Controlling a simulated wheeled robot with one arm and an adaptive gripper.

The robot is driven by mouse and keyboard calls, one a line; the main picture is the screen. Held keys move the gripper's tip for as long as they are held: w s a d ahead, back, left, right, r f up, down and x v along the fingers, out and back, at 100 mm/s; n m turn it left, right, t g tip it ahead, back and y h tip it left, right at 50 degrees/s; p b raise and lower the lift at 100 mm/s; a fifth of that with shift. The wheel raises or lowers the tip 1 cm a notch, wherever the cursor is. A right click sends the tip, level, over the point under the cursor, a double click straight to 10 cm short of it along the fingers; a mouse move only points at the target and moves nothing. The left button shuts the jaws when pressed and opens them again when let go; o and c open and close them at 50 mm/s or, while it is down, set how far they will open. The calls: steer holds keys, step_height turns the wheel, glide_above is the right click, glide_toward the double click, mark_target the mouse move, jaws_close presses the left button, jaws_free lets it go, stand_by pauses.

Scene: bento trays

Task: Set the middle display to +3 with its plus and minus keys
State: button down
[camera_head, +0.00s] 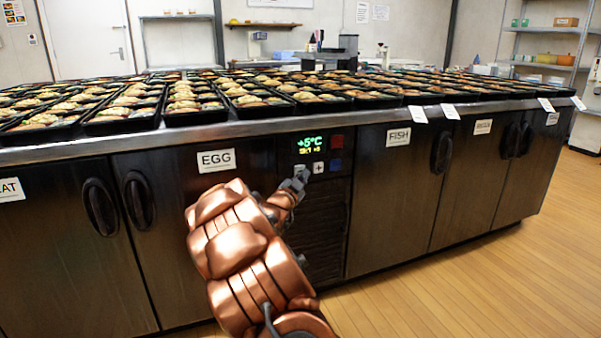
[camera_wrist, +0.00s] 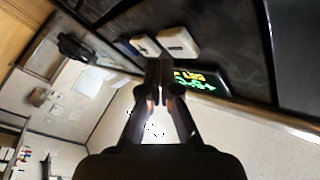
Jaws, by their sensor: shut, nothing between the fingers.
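The display (camera_head: 310,145) is on the dark panel between the EGG and FISH doors. It shows green +5°C over a smaller yellow line that looks like SET +5. It also shows inverted in the wrist view (camera_wrist: 203,82). The pale plus key (camera_head: 319,168) is below the display. The minus key (camera_head: 298,169) is left of it, partly hidden by my gripper (camera_head: 299,176). In the wrist view the plus key (camera_wrist: 143,46) is left of the minus key (camera_wrist: 178,42). My gripper (camera_wrist: 159,66) is shut and empty, its tips close to the keys; contact cannot be told.
A red button (camera_head: 337,142) and a blue button (camera_head: 336,164) are right of the display. The counter edge (camera_head: 270,127) juts above the panel, with many filled bento trays on it. Door handles (camera_head: 101,207) stick out on both sides. The wooden floor (camera_head: 480,275) is clear at the right.

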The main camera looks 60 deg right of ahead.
steer(key=shift+w, duration=0.1)
stand_by(0.3)
steer(key=shift+w+d+p, duration=0.25)
steer(key=shift+p, duration=0.25)
steer(key=shift+w+d+p, duration=0.25)
steer(key=shift+w+p, duration=0.1)
steer(key=shift+w, duration=0.05)
stand_by(0.7)
steer(key=shift+s, duration=0.1)
steer(key=shift+s+a+b, duration=0.4)
steer(key=shift+s+a, duration=0.1)
steer(key=shift+s, duration=0.15)
stand_by(0.3)
